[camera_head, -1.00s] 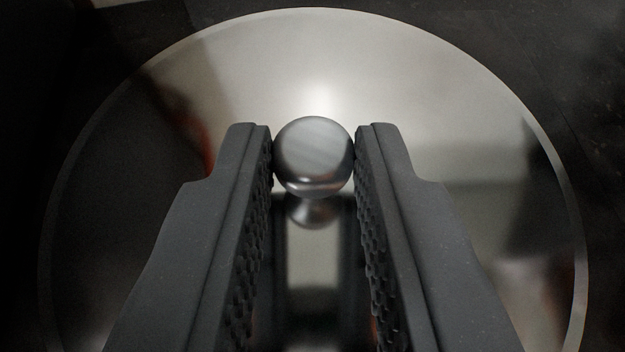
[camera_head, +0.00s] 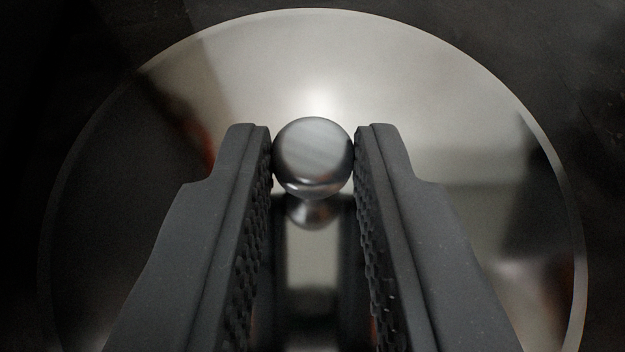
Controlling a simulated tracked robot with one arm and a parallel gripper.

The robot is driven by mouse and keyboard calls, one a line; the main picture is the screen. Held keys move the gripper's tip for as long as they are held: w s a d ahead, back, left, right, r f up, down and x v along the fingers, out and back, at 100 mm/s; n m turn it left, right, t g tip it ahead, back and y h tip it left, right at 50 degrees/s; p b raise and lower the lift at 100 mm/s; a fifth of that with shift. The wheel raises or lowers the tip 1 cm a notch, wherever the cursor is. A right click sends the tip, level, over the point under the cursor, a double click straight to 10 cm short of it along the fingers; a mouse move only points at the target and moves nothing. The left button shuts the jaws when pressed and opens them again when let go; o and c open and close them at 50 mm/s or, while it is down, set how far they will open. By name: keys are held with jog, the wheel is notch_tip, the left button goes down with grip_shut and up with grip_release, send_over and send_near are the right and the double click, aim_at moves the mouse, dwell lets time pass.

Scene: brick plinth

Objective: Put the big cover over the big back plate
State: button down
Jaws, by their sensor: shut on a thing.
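The big cover (camera_head: 340,60) is a wide, round, shiny metal disc that fills most of the view. A round metal knob (camera_head: 313,157) stands at its middle. My gripper (camera_head: 313,158) is shut on this knob, one dark finger with a textured pad on each side. The cover's near edge runs out of the bottom of the view, and my fingers hide part of its lower surface. The big back plate does not show; whatever lies beneath the cover is hidden.
Dark surface (camera_head: 585,60) shows around the cover's far and side edges. It is too dim to tell what it is or how far below the cover it lies. No other objects stand out; the patches on the cover look like reflections.

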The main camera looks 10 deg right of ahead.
jog(key=c, duration=1.2)
grip_release()
jog(key=shift+s, duration=0.1)
jog(key=v, duration=1.3)
jog(key=shift+s, duration=0.3)
jog(key=shift+r, duration=0.1)
